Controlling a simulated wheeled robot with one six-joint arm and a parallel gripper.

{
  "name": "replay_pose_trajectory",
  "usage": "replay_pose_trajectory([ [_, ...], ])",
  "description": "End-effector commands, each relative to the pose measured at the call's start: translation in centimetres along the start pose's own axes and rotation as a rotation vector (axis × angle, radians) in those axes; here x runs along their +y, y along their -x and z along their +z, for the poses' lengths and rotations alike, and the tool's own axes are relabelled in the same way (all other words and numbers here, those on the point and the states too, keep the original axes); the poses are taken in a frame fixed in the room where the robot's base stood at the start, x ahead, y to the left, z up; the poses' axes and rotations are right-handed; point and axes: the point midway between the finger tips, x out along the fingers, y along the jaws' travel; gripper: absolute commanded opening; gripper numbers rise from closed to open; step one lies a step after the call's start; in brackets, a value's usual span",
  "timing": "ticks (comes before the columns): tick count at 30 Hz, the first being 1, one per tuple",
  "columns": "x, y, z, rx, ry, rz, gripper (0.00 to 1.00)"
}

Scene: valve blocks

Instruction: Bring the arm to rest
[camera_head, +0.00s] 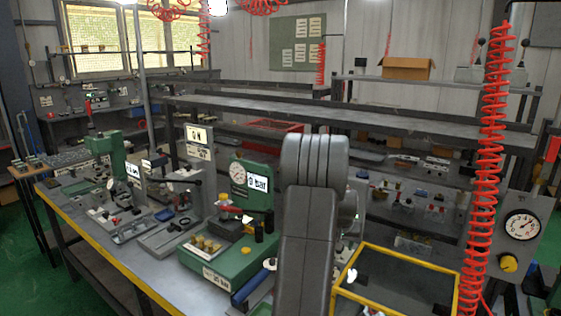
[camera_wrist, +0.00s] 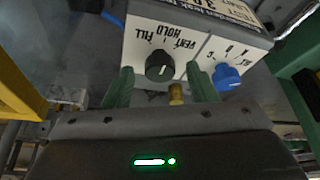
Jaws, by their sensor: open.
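My gripper (camera_wrist: 160,80) shows in the wrist view as two green fingers standing apart. Nothing is clamped between them. Just past the fingertips is a white control panel (camera_wrist: 190,54) with a black knob (camera_wrist: 159,66) marked FILL, HOLD and VENT, and a blue knob (camera_wrist: 226,77). A small brass fitting (camera_wrist: 176,93) shows between the fingers, in front of the panel; I cannot tell whether a finger touches it. In the head view my grey arm rises in front of the bench, and it hides my gripper.
A green test stand (camera_head: 228,262) with a gauge and brass pieces is left of my arm on the bench. A yellow-framed box (camera_head: 400,254) is close on its right. A red coiled hose (camera_head: 492,150) hangs at the right, near a gauge panel (camera_head: 522,226).

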Motion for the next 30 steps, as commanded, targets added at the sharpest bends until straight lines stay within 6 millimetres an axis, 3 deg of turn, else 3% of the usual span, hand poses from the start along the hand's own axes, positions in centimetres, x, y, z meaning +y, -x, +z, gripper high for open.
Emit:
replay_pose_trajectory([
  [11, 0.2, 0.1, -0.1, 0.001, 0.176, -0.074, 0.52],
  [24, 0.8, 7.8, -0.1, 0.004, 0.184, -0.076, 0.52],
  [30, 1.0, 10.3, -0.1, 0.003, 0.183, -0.076, 0.52],
])
